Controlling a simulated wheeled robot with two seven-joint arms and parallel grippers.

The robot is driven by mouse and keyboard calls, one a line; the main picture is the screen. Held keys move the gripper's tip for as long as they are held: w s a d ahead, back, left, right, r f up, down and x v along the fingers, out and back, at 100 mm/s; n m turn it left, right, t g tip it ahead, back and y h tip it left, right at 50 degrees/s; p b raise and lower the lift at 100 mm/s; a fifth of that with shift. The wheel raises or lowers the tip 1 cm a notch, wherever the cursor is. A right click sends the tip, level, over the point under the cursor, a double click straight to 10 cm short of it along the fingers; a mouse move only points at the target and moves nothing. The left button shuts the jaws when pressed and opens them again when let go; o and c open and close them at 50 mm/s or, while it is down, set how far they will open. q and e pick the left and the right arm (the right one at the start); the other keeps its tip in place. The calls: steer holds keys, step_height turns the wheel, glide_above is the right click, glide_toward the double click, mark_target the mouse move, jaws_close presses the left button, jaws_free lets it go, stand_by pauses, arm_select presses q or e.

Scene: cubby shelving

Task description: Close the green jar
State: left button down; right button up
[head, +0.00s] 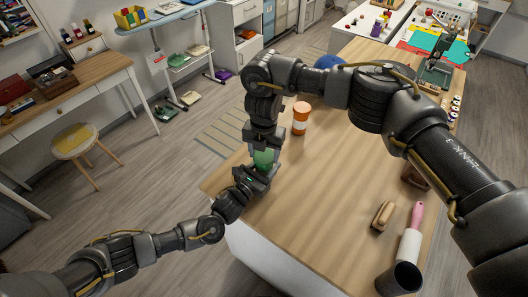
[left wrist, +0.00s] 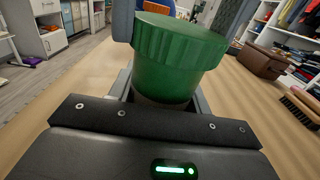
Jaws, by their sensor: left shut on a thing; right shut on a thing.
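The green jar (head: 264,158) is upright near the table's left edge, between my two grippers. The left wrist view shows its ridged green lid (left wrist: 180,42) on top of the smooth green body (left wrist: 165,80). My left gripper (head: 258,177) is shut around the jar's lower part from the front. My right gripper (head: 263,146) comes down from above and is shut on the lid; grey finger pieces flank the lid in the left wrist view. The lid looks seated on the body, but whether it is tight cannot be told. The jar's base is mostly hidden.
The middle of the table is clear.

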steer(key=m, duration=1)
steer(key=o, duration=1.2)
steer(key=shift+c, duration=0.2)
step_height(320, 180, up, 12)
arm_select(q)
steer(key=c, duration=0.6)
jaws_free()
steer(key=shift+s, duration=0.1)
arm_select(e)
steer(key=shift+f, duration=0.1)
